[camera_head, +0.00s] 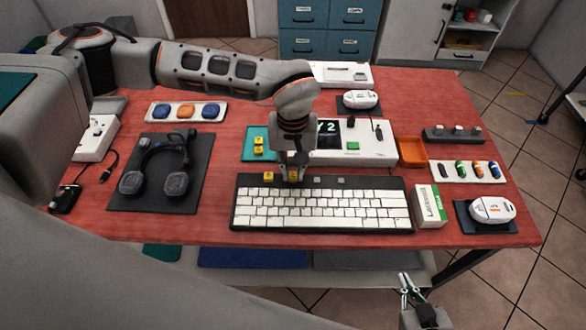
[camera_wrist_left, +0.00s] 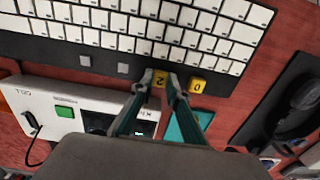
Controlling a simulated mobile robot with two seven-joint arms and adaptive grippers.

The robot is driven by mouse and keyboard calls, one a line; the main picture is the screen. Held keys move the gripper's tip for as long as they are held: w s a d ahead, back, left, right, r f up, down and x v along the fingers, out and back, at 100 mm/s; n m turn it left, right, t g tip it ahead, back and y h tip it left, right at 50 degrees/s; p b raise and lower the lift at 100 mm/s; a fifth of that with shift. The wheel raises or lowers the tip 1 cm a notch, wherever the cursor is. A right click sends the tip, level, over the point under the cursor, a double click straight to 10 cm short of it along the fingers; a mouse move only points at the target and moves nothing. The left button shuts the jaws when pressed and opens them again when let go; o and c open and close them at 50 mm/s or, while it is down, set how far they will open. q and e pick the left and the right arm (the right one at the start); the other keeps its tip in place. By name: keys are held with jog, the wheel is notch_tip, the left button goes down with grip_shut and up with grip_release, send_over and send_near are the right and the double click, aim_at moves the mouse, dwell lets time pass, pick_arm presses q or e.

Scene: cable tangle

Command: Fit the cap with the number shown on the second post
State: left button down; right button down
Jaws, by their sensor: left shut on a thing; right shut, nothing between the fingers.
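The keyboard (camera_head: 322,206) lies at the front of the table. Along its back edge, a yellow cap marked 0 (camera_wrist_left: 197,85) sits at the first place; it also shows in the head view (camera_head: 268,176). My left gripper (camera_head: 293,178) points down at the second place, shut on a yellow cap marked 2 (camera_wrist_left: 159,78). The second post is hidden beneath it; I cannot tell whether the cap is fully seated. Two bare grey posts (camera_head: 317,180) (camera_head: 341,181) follow to the right. The screen (camera_head: 328,128) shows a 2. My right gripper (camera_head: 411,288) is shut and empty, off the front edge.
A teal tray (camera_head: 248,154) with yellow caps lies behind the keyboard, beside the white device (camera_head: 375,145) with a green button. An orange tray (camera_head: 411,150) is to its right. Headphones on a dark mat (camera_head: 190,198) lie left, a white-green box (camera_head: 430,206) right.

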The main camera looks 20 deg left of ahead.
pick_arm(q)
jog(key=shift+f, duration=0.4)
dwell(0.3)
jog(key=c, duration=1.9)
grip_release()
jog(key=shift+r, duration=0.15)
jog(key=shift+r+p, duration=1.45)
jog(key=shift+r, duration=0.95)
